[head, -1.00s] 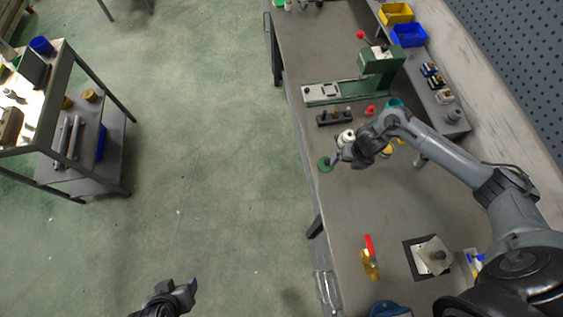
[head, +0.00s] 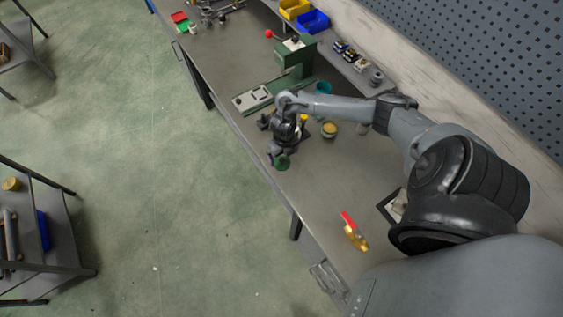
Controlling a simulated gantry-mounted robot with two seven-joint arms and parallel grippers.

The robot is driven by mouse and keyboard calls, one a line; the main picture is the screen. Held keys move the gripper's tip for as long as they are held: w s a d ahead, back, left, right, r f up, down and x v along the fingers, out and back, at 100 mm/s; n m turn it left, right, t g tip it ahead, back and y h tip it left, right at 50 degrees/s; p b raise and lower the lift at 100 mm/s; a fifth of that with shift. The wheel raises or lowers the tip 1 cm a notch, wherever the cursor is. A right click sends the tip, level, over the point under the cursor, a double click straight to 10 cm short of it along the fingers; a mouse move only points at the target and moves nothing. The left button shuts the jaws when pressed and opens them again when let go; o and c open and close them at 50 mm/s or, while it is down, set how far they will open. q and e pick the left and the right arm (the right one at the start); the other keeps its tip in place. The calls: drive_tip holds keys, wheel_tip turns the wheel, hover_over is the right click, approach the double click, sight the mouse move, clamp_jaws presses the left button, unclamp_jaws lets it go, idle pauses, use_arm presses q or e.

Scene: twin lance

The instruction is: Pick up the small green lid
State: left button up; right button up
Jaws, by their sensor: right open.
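The small green lid (head: 283,164) lies near the front edge of the grey workbench (head: 334,190). My right gripper (head: 279,156) points down at the lid, its fingers open and right at it. The fingers hide part of the lid, and I cannot tell whether they touch it. My left gripper is out of view.
A green press (head: 293,62) with a red knob stands farther back on the bench. A yellow-topped jar (head: 329,130) is right of my gripper. A brass valve with a red handle (head: 353,232) lies nearer. Yellow (head: 294,8) and blue (head: 314,21) bins sit on the shelf.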

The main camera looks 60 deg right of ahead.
sight(282, 159)
drive_tip(key=shift+w+f, duration=0.15)
drive_tip(key=shift+f, duration=1.05)
drive_tip(key=shift+w+f, duration=0.1)
drive_tip(key=shift+f, duration=1.05)
drive_tip(key=c, duration=1.1)
